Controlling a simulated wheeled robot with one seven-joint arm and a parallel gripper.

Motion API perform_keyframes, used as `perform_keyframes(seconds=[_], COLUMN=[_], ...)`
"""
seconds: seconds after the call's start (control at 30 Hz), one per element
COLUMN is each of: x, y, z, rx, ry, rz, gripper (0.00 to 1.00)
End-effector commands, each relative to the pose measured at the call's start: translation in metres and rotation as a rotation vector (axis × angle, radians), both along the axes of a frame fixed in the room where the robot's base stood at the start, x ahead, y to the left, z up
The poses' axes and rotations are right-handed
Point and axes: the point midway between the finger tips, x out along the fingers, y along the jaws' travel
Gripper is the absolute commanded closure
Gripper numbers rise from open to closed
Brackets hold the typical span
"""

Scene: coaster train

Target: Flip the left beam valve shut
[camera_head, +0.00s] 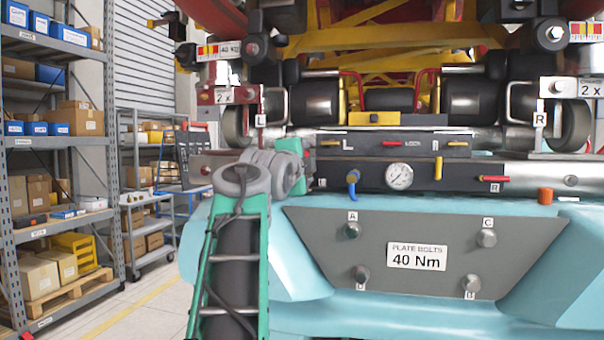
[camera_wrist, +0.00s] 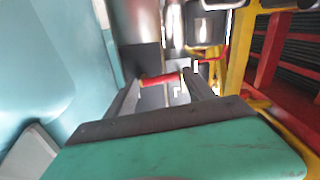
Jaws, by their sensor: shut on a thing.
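In the wrist view a red lever handle (camera_wrist: 160,79) lies crosswise between the two grey fingers of my gripper (camera_wrist: 162,88), which is shut on it. I take it for the left beam valve; a white L-like mark is beside it. In the head view my green and grey wrist (camera_head: 290,160) is at the left end of the dark valve beam (camera_head: 440,178). It hides the fingertips and the left valve there. The matching right valve's red handle (camera_head: 495,178) lies roughly horizontal beside the letter R.
A blue lever (camera_head: 352,184), a round gauge (camera_head: 399,176) and a yellow lever (camera_head: 437,168) sit along the beam. The upper panel has more yellow and red handles (camera_head: 393,143). A bolted grey plate (camera_head: 320,240) is below. Shelving (camera_head: 50,145) stands at left.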

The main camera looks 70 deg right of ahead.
Motion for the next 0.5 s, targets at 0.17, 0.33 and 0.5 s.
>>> perform_keyframes(seconds=[0.17, 0.33, 0.5], x=[-0.0024, -0.0035, -0.0041], y=[-0.0003, -0.0006, -0.0004], z=[-0.0004, 0.0003, 0.0011], rx=[0.011, 0.017, 0.019], ry=[-0.079, -0.121, -0.136], rz=[0.0, 0.0, 0.0], gripper=[0.78, 0.78, 0.78])
